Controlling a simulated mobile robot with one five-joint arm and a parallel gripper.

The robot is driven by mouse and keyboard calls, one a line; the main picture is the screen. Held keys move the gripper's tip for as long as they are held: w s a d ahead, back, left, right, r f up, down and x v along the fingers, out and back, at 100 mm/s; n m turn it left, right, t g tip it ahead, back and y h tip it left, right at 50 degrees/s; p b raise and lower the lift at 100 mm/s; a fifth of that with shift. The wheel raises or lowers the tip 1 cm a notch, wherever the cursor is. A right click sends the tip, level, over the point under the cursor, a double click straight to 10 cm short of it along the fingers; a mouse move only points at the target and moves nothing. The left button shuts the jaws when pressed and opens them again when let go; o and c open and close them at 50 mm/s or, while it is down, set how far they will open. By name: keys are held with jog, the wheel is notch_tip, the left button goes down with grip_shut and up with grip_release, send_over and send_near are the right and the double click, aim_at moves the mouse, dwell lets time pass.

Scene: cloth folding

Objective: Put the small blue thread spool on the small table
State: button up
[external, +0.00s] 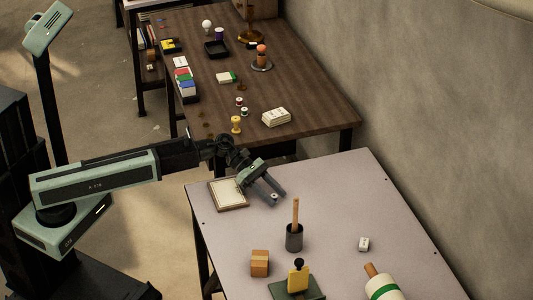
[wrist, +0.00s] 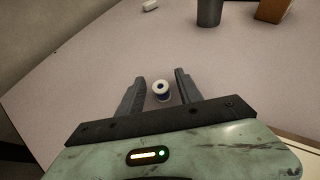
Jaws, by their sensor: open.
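The small spool (wrist: 161,90), with a white top and a blue band, is between the fingers of my gripper (wrist: 160,77) in the wrist view. A gap shows on each side of it, and the fingers do not touch it. In the external view the spool (external: 274,196) shows as a small white spot between the fingertips of my gripper (external: 276,194). It appears to stand upright on the pale table (external: 340,205). My gripper is open, low over that table's back left part.
A framed panel (external: 228,194) lies beside my gripper. A dark cup with a stick (external: 294,238), a wooden block (external: 260,262), a green-based item (external: 297,284), a white roll (external: 384,287) and a small white block (external: 363,244) share this table. A cluttered dark wooden table (external: 310,90) stands behind.

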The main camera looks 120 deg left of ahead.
jog(key=p+v, duration=0.4)
jog(key=v, duration=0.7)
jog(key=shift+s+r+p, duration=0.15)
jog(key=shift+s+p, duration=0.15)
jog(key=shift+s, duration=0.05)
